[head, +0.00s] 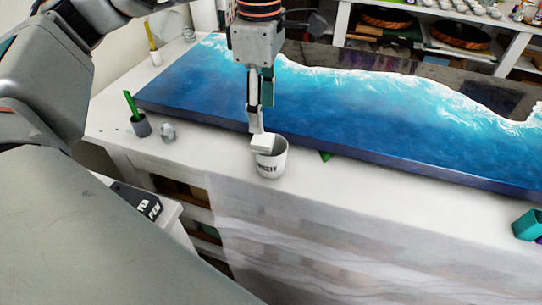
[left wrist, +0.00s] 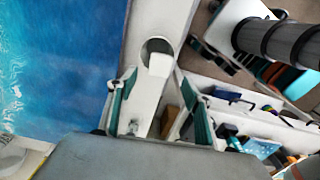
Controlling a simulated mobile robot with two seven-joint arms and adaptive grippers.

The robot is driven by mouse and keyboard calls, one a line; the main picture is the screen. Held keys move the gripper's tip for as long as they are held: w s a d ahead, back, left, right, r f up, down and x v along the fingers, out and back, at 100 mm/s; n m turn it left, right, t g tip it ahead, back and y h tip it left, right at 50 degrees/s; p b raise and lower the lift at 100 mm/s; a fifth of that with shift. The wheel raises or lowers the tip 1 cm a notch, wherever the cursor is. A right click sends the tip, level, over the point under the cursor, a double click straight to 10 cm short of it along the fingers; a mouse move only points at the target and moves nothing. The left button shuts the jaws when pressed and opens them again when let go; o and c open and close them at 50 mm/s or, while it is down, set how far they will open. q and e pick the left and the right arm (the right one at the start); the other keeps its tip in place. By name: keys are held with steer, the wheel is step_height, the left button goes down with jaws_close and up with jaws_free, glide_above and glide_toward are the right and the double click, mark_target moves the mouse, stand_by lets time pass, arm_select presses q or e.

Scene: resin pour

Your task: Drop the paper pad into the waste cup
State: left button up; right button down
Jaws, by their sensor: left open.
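The white waste cup (head: 271,165), with dark lettering, stands upright on the white bench in front of the blue panel. The white paper pad (head: 261,144) is at the cup's mouth, over its left side. In the left wrist view the pad (left wrist: 159,66) overlaps the opening of the cup (left wrist: 147,45). I cannot tell whether it rests on the rim or is above it. My left gripper (head: 261,117) is above the cup, pointing down; it also shows in the left wrist view (left wrist: 155,76). Its fingers are open and apart, with the pad beyond their tips. My right gripper is not in view.
The blue wave panel (head: 330,115) lies close behind the cup. A dark cup (head: 141,127) with a green stick and a small clear jar (head: 167,132) stand to the left. A teal box (head: 527,225) is at the far right. The bench's front edge is near.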

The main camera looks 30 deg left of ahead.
arm_select(q)
step_height(320, 180, up, 10)
steer(key=shift+f, duration=0.15)
stand_by(0.4)
steer(key=shift+d, duration=0.1)
